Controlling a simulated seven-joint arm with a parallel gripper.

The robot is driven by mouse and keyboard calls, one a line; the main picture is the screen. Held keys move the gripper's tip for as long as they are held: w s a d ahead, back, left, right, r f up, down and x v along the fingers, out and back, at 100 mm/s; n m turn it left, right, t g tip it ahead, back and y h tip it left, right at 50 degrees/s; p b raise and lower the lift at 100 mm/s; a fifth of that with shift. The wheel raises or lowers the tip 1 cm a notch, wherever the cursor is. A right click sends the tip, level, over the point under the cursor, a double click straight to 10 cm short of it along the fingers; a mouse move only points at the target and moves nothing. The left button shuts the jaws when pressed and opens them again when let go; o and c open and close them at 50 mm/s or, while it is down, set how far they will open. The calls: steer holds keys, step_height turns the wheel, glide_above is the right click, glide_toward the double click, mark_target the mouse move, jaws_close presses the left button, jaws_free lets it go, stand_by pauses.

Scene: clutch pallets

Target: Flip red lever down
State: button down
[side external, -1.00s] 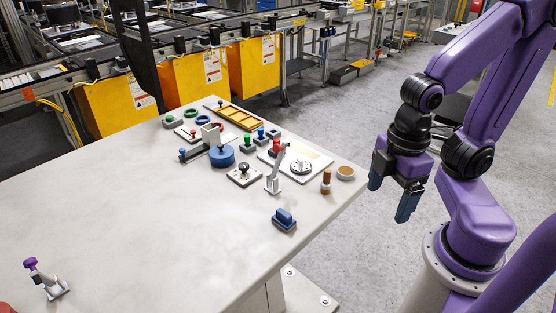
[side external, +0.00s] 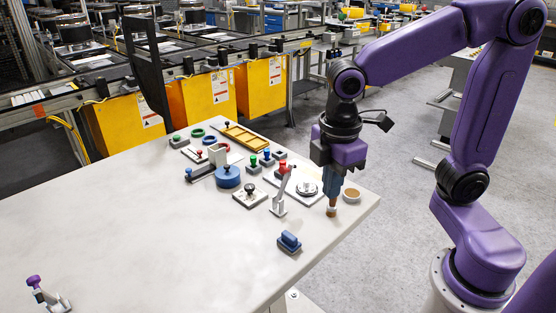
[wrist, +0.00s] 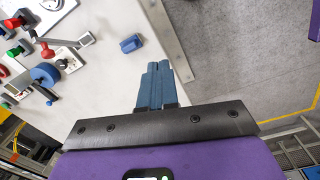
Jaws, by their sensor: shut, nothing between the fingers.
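The red lever (side external: 283,182) stands on a small light base on the table, with its red-tipped handle pointing up and tilted slightly. In the wrist view its red knob (wrist: 46,51) shows at the left. My gripper (side external: 333,199) is to the right of the lever in the side view, pointing down near the table's right edge. Its blue fingers are together and empty, also in the wrist view (wrist: 157,66). They are apart from the lever.
A brown peg (side external: 331,211) shows just below my fingertips; contact is unclear. A tan round cup (side external: 351,195) is beside it. A blue block (side external: 289,241) lies in front. Knobs and plates crowd behind the lever. A purple-tipped lever (side external: 36,285) stands far left; the table between is clear.

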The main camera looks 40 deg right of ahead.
steer(key=w+d+r+n, duration=0.1)
steer(key=w+r, duration=0.1)
steer(key=w, duration=0.8)
steer(key=w+d+r+n+h, duration=0.1)
steer(key=w+r+n, duration=0.1)
steer(key=w, duration=0.9)
steer(key=shift+r, duration=0.3)
steer(key=shift+f, duration=0.15)
glide_toward(282, 169)
steer(key=a+f, duration=0.4)
steer(key=shift+w+d+f, duration=0.1)
steer(key=shift+d+f, duration=0.45)
steer(key=shift+d, duration=0.4)
steer(key=shift+w+d+f, duration=0.1)
steer(key=shift+d+f, duration=0.45)
steer(key=shift+d, duration=0.35)
steer(key=shift+d, duration=0.5)
